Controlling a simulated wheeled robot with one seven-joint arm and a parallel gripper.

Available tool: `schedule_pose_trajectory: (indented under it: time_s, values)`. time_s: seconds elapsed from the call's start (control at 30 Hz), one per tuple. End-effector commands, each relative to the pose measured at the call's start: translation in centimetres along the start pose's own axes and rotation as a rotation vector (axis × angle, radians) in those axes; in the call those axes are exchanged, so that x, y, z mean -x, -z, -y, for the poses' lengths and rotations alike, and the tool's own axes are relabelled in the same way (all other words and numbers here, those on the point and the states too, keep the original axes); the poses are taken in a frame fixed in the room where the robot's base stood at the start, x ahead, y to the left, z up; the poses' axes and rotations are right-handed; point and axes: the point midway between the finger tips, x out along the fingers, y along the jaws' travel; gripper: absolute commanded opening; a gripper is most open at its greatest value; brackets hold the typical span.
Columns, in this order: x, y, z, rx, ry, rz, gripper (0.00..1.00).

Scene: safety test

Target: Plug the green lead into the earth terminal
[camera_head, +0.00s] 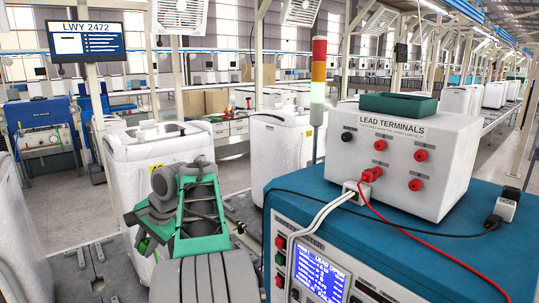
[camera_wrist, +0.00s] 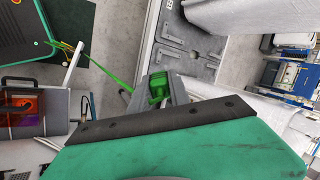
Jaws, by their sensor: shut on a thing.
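My gripper (camera_wrist: 159,92) is shut on a green plug (camera_wrist: 157,82) in the wrist view. A green lead (camera_wrist: 116,80) runs from it to the upper left. In the head view my arm is at the lower middle, left of the terminal box and apart from it; a bit of the green lead (camera_head: 145,245) shows beside it. The white box marked LEAD TERMINALS (camera_head: 345,170) has a black terminal (camera_head: 347,136) and several red ones (camera_head: 421,155). A red plug (camera_head: 371,174) is in one. I cannot tell which terminal is earth.
The box stands on a blue-topped tester (camera_head: 460,255) with a lit screen (camera_head: 320,276). A green tray (camera_head: 398,105) lies on the box. A white appliance (camera_head: 155,170) stands behind my arm.

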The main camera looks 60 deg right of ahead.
Motion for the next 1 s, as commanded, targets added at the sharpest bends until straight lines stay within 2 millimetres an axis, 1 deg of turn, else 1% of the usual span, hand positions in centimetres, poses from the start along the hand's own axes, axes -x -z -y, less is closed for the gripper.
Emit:
schedule_pose_trajectory:
  time_s: [0.03,0.07,0.1,0.17,0.2,0.27,0.3,0.37,0.4,0.47,0.5,0.57,0.6,0.67,0.7,0.77,0.8,0.9,1.0]
  values:
    - [1.3,2.3,-0.3,-0.102,0.057,-0.072,0.0]
    - [2.1,3.7,-0.3,-0.169,0.095,-0.122,0.0]
    - [3.4,5.6,-0.5,-0.257,0.146,-0.19,0.0]
    - [5.4,8.4,-0.9,-0.38,0.222,-0.303,0.0]
    - [6.8,10.1,-1.4,-0.458,0.271,-0.383,0.0]
    - [9.1,12.6,-2.0,-0.562,0.341,-0.507,0.0]
    - [10.6,14.2,-2.6,-0.626,0.381,-0.593,0.0]
    - [13.0,16.5,-3.6,-0.71,0.44,-0.723,0.0]
    - [14.7,17.9,-4.4,-0.76,0.474,-0.812,0.0]
    - [17.4,19.8,-5.8,-0.825,0.518,-0.945,0.0]
    - [19.3,21.0,-6.8,-0.864,0.544,-1.035,0.0]
    - [22.2,22.5,-8.4,-0.913,0.574,-1.165,0.0]
    - [24.1,23.4,-9.6,-0.94,0.589,-1.251,0.0]
    - [27.2,24.4,-11.4,-0.974,0.608,-1.377,0.0]
    - [29.3,24.9,-12.7,-0.992,0.616,-1.457,0.0]
    - [32.3,25.4,-14.6,-1.012,0.623,-1.571,0.0]
    - [34.2,25.5,-15.9,-1.024,0.624,-1.638,0.0]
    - [38.1,25.4,-18.3,-1.038,0.62,-1.771,0.0]
    - [40.5,25.1,-19.9,-1.043,0.612,-1.85,0.0]
